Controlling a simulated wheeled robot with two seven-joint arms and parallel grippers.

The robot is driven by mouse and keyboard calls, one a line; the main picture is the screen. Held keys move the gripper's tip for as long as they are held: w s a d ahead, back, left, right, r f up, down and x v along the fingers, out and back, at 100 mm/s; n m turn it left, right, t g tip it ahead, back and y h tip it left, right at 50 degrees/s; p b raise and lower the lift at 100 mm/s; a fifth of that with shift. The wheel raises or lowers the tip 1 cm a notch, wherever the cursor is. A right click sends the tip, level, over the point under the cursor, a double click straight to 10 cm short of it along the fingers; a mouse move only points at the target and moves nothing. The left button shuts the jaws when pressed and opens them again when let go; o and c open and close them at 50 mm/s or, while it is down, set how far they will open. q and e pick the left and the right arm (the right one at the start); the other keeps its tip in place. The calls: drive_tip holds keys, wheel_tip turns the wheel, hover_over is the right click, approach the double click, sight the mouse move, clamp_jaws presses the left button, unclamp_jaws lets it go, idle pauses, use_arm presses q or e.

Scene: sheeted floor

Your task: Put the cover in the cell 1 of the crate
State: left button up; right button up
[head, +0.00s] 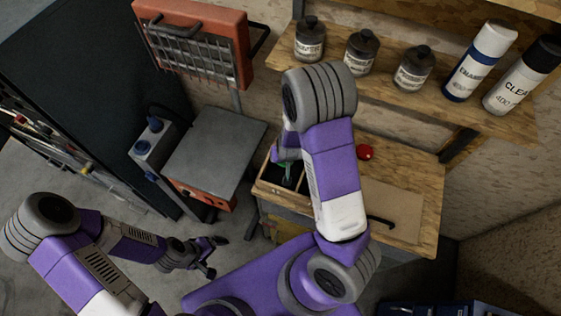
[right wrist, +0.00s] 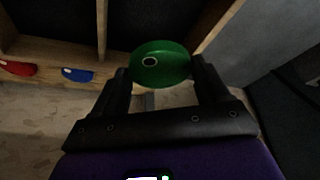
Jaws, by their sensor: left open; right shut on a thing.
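A round green cover (right wrist: 165,68) sits between the fingers of my right gripper (right wrist: 160,80), which is shut on it. In the head view, a little of the green cover (head: 286,168) shows beside my right arm, over the crate. The wooden crate (head: 268,188) has dark cells and stands at the bench's left end; my arm hides much of it. In the right wrist view the crate's divider (right wrist: 102,28) shows beyond the cover. I cannot tell which cell is cell 1. My left gripper (head: 212,258) is open and empty, low at the left, away from the bench.
A red piece (head: 364,152) lies on the bench (head: 425,185); red (right wrist: 17,68) and blue (right wrist: 77,75) pieces show beside the crate in the right wrist view. A shelf (head: 470,113) with bottles and spray cans stands behind. A grey-topped unit (head: 213,145) stands left of the bench.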

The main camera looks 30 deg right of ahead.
drive_tip(key=f, duration=0.2)
drive_tip(key=s+f, duration=0.1)
drive_tip(key=f, duration=0.1)
drive_tip(key=shift+b, duration=0.3)
drive_tip(key=shift+w+f, duration=0.1)
drive_tip(key=shift+f, duration=1.9)
use_arm(q)
drive_tip(key=shift+s+f, duration=0.4)
drive_tip(key=shift+f, duration=0.3)
drive_tip(key=shift+f+b, duration=0.1)
drive_tip(key=shift+b, duration=0.25)
use_arm(e)
drive_tip(key=shift+f, duration=0.1)
drive_tip(key=o, duration=0.9)
drive_tip(key=shift+o, duration=0.2)
